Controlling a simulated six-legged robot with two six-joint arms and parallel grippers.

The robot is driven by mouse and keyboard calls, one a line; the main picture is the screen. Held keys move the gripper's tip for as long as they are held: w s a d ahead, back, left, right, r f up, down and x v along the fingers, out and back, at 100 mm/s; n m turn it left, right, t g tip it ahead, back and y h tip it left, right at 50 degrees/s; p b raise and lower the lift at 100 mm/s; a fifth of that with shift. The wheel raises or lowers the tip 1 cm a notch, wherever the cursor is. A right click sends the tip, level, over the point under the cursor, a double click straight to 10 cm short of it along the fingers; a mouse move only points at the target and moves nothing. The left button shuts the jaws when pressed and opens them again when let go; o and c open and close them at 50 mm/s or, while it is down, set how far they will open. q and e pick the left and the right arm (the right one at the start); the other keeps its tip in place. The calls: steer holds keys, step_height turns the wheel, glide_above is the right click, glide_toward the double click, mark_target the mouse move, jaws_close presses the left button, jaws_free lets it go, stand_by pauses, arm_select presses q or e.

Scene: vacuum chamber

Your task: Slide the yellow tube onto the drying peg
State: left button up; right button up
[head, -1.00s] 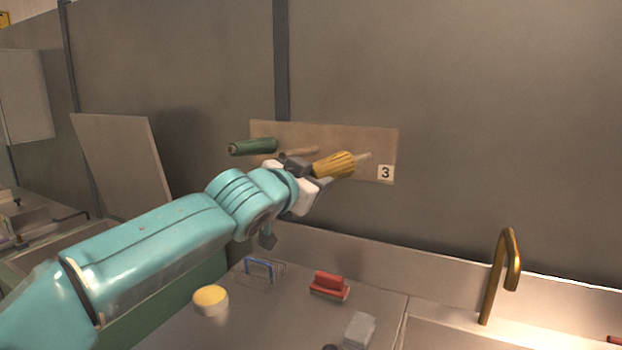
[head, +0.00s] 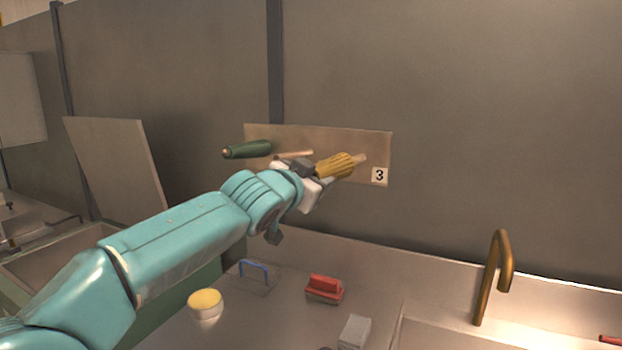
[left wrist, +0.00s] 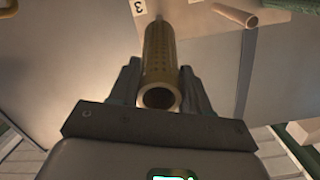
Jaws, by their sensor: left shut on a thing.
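My left gripper (head: 312,170) is shut on the near end of the yellow tube (head: 337,165), close in front of the wall board (head: 345,140). In the left wrist view the tube (left wrist: 160,55) lies between the fingers, its hollow near end facing me. A short pale piece of peg (head: 362,158) shows at the tube's far end, against the board. The tube is in line with this peg; I cannot tell how far it is around it. The board carries a number 3 label (head: 379,175). My right gripper is not in view.
Left of the tube are a bare peg (head: 296,154) and a green tube (head: 247,149). Below, on the counter, are a yellow-topped round tub (head: 205,303), a red brush (head: 325,288), a blue handle (head: 254,268) and a grey block (head: 354,332). A brass tap (head: 491,280) stands right.

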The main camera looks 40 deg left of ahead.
arm_select(q)
steer(key=shift+w+a+f, duration=0.1)
steer(key=shift+w+a, duration=0.1)
steer(key=shift+w, duration=0.4)
stand_by(1.4)
steer(key=shift+p+x, duration=0.65)
steer(key=shift+x, duration=1.75)
steer(key=shift+w, duration=0.1)
stand_by(0.3)
